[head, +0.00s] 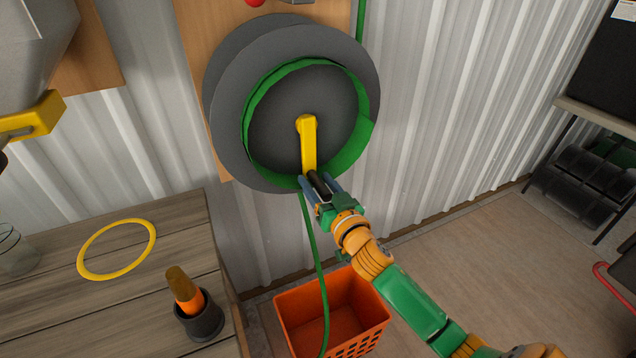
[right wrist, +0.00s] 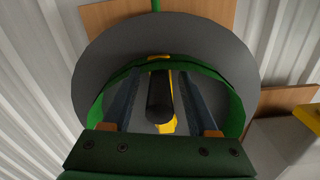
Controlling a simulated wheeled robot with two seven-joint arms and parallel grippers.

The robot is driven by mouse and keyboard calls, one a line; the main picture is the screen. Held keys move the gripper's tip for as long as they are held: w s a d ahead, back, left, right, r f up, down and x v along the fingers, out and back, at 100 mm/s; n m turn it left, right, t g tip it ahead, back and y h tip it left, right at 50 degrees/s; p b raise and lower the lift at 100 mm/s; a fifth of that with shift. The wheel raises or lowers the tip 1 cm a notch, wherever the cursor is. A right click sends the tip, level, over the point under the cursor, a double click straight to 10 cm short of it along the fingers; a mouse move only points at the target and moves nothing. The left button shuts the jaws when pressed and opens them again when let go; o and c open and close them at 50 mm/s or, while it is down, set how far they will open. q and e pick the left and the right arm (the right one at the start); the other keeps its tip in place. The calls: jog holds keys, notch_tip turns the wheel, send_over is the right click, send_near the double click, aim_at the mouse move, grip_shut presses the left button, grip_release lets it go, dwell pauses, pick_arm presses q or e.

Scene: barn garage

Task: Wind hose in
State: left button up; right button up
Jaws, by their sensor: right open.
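A grey hose reel (head: 225,85) is mounted on a wooden board on the wall, with green hose (head: 352,150) coiled on it. Its yellow crank (head: 309,145) points down and ends in a black handle (head: 319,184). The hose's free length (head: 313,240) hangs from the reel down into an orange basket (head: 300,302). My right gripper (head: 318,188) is at the crank handle, with its fingers open on either side of it. In the right wrist view the black handle (right wrist: 159,95) lies between the two open fingers. My left gripper is not in view.
A wooden table (head: 60,240) at the left holds a yellow ring (head: 84,262), a dark cup (head: 204,322) with an orange-handled tool and a glass jar (head: 16,258). A shelf (head: 590,118) stands far right. Floor between is largely clear.

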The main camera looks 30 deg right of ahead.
grip_shut()
dwell(1.3)
